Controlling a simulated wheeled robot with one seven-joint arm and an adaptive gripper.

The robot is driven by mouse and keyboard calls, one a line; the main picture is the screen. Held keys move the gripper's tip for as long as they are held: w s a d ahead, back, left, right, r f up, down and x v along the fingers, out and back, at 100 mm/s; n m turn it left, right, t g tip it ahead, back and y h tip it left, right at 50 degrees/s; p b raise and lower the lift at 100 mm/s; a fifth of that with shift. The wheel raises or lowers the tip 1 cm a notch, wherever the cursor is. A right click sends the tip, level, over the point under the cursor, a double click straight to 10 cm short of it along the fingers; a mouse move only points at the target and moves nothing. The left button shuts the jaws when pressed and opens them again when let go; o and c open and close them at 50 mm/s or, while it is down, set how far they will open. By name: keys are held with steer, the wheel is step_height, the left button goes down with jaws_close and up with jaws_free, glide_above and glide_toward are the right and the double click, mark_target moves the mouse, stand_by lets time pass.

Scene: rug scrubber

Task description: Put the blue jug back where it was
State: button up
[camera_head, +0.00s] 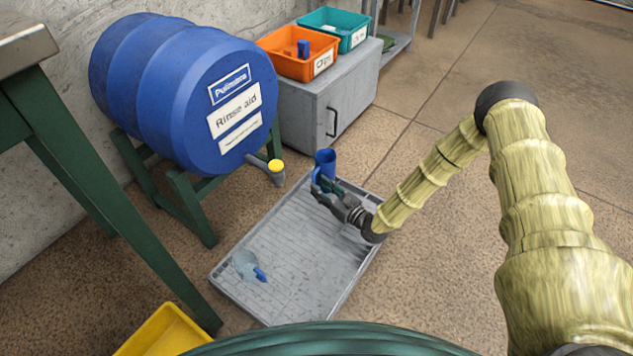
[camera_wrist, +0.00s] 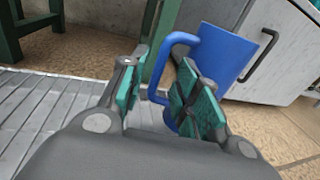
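The blue jug (camera_head: 325,161) appears upright at the far corner of the grey ribbed tray (camera_head: 300,300), just right of the drum's tap. In the wrist view the jug (camera_wrist: 225,55) shows its handle loop facing me. My gripper (camera_head: 322,192) is at the jug's handle side. Its two teal-padded fingers (camera_wrist: 158,85) stand apart with the handle bar between them, the right finger reaching into the loop. A gap shows between the pads, and I see no firm clamp. The jug's base is partly hidden by my fingers.
The blue "Rinse aid" drum (camera_head: 180,90) lies on a green stand, its yellow-topped tap (camera_head: 276,167) close to the jug. A grey cabinet (camera_head: 335,105) stands behind, bearing orange (camera_head: 290,66) and teal (camera_head: 350,38) bins. A small clear, blue-handled item (camera_head: 247,265) lies in the tray.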

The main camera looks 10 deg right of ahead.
steer(key=p+v, duration=0.3)
steer(key=v, duration=0.6)
steer(key=shift+p, duration=0.4)
